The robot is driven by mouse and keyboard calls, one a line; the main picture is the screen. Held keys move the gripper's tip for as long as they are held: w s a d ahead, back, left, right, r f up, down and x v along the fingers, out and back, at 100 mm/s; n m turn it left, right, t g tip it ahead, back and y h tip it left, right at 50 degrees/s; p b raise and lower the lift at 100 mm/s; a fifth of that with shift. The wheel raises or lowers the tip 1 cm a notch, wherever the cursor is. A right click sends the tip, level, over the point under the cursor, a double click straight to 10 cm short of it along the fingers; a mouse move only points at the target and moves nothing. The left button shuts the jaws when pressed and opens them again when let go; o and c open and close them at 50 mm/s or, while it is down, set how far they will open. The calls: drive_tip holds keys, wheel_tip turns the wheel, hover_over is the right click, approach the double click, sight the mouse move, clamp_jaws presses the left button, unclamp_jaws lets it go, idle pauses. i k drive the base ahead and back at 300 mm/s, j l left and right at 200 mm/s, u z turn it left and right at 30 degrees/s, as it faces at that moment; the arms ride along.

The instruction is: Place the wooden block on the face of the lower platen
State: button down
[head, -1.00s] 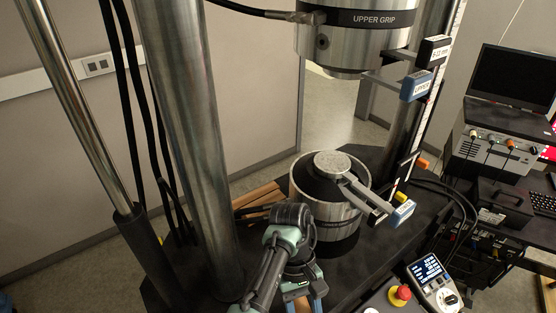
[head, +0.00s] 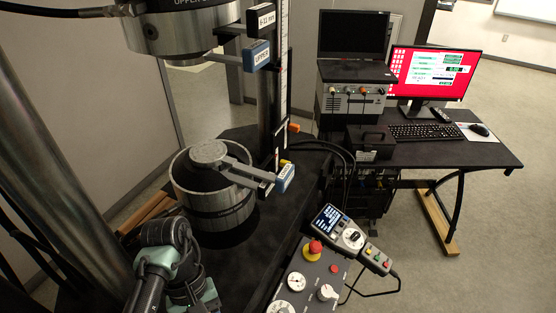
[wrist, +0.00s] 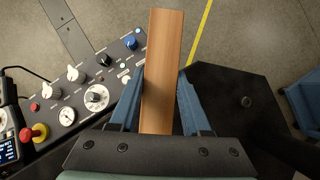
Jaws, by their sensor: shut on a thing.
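The wooden block (wrist: 165,60) is a long brown bar held between the two blue fingers of my gripper (wrist: 160,108) in the wrist view. It sticks out well past the fingertips. The lower platen (head: 208,153) is the round grey metal disc on top of the lower steel cylinder (head: 215,203) in the head view. Its face looks bare. My arm is at the lower left of the head view, in front of and below the cylinder; the fingers and the block are out of that view.
The upper grip (head: 185,28) hangs above the lower platen. A control panel (head: 300,285) with a red stop button and a handset (head: 340,228) stand to the right. A desk (head: 460,155) with screens is behind.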

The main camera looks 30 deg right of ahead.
sight(207, 151)
drive_tip(key=i+l+z, duration=0.1)
drive_tip(key=l+z, duration=0.3)
drive_tip(key=i+l+z, duration=0.15)
drive_tip(key=z, duration=0.2)
drive_tip(key=i+l+z, duration=0.2)
drive_tip(key=i+l, duration=0.35)
drive_tip(key=i+l+z, duration=0.2)
drive_tip(key=i+l, duration=0.65)
drive_tip(key=i, duration=0.15)
drive_tip(key=i+l, duration=0.35)
drive_tip(key=i, duration=0.15)
drive_tip(key=i+l, duration=0.4)
drive_tip(key=i+z, duration=0.05)
drive_tip(key=i, duration=0.05)
